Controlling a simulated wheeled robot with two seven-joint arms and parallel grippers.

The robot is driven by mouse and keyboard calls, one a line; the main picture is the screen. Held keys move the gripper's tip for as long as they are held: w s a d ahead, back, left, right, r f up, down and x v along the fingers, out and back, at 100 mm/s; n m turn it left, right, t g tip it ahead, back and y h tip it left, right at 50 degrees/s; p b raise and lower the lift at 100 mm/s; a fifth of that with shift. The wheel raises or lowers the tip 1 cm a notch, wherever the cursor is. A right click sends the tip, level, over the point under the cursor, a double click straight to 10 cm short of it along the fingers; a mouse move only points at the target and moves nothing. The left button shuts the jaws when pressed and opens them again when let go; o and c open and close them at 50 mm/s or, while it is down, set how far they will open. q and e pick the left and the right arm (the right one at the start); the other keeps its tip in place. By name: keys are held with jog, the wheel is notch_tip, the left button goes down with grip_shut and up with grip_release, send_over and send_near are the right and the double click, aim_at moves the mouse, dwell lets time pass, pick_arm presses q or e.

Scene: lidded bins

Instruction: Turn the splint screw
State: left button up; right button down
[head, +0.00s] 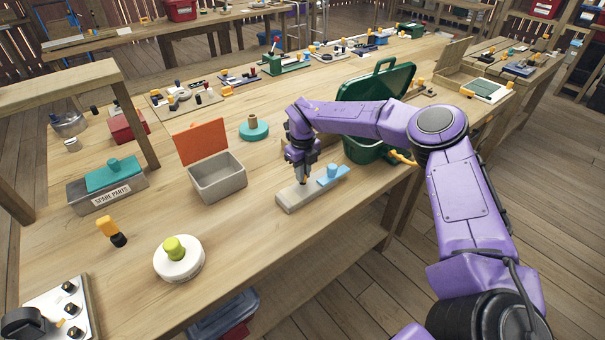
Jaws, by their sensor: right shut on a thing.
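A light blue round knob (332,170) stands up from that plate. My right gripper (303,181) points straight down at the left part of the block. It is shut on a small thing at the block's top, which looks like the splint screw. The fingers hide most of it, so its shape and turn cannot be told. My left gripper is not in view.
An open green case (371,151) stands just behind and right of my right forearm. An open grey bin (218,180) with an orange lid is to the left. A white round box (178,259) with a green knob stands front left. Bare table lies between them.

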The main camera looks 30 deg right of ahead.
jog(key=n, duration=0.4)
jog(key=shift+n, duration=2.6)
jog(key=c, duration=1.1)
grip_release()
notch_tip(320, 180, up, 11)
jog(key=shift+f+b, duration=0.2)
jog(key=shift+b, duration=0.6)
